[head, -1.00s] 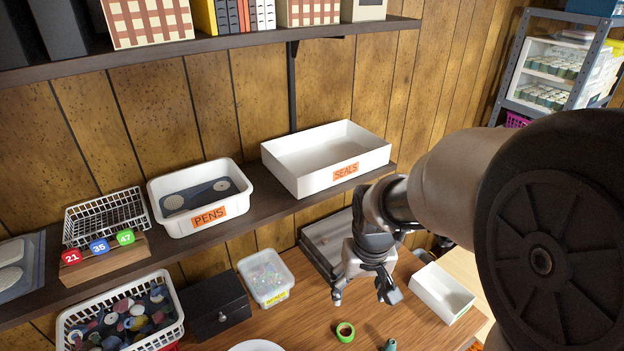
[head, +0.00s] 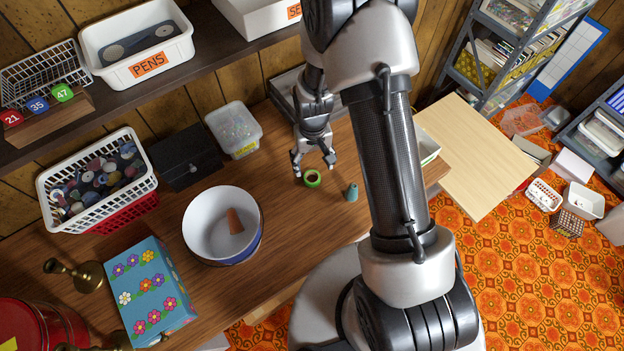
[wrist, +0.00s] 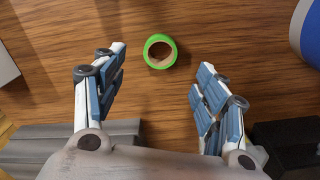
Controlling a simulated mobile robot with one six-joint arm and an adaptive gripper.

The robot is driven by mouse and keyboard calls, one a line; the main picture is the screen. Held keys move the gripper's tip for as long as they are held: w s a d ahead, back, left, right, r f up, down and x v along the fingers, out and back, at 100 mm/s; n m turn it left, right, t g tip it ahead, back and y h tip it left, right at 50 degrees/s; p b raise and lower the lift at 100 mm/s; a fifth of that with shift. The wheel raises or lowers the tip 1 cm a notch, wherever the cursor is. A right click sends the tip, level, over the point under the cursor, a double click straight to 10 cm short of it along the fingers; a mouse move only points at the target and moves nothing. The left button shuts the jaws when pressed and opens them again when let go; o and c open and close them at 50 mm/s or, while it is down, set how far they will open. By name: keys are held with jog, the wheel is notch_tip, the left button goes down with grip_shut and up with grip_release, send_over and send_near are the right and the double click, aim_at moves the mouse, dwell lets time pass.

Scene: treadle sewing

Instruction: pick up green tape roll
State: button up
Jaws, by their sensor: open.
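The green tape roll (head: 312,178) lies flat on the wooden table, its hole facing up. It also shows in the wrist view (wrist: 160,51), ahead of the fingertips and roughly between their lines. My gripper (head: 315,171) is open and empty above the table, just behind and over the roll in the head view. In the wrist view my gripper's fingers (wrist: 158,71) are spread wide apart, and neither touches the roll.
A white bowl (head: 192,228) holds a brown cone at left. A clear tub (head: 247,150) and a black box (head: 190,170) stand behind. The table (head: 310,225) in front of the roll is clear.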

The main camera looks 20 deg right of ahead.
aim_at(312, 177)
notch_tip(312, 177, down, 8)
jog(key=shift+w+r+b, duration=0.1)
jog(key=shift+b, duration=1.1)
jog(key=c, duration=0.9)
jog(key=shift+r, duration=0.1)
